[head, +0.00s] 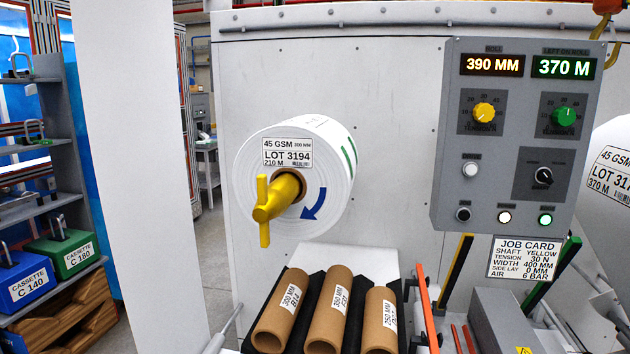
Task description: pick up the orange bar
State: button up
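An orange bar (428,308) stands at a slight lean just right of the rack of cardboard cores. Its upper end shows clear of the machine face, and its lower end runs down toward the bottom edge of the head view. Close by on its right are thin red bars (463,340), partly cut off by the bottom edge. My gripper is not in view.
Cardboard cores (328,313) lie in a black rack left of the bar. A black bar with a yellow edge (456,272) and a grey box (505,322) stand to its right. Above are a control panel (515,200) and a white roll (335,160) with a yellow shaft (275,200).

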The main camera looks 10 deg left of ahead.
aim_at(430, 331)
jog(key=z, duration=0.3)
jog(key=k, duration=1.2)
jog(key=u, duration=0.9)
jog(key=i, duration=1)
jog(key=z, duration=0.05)
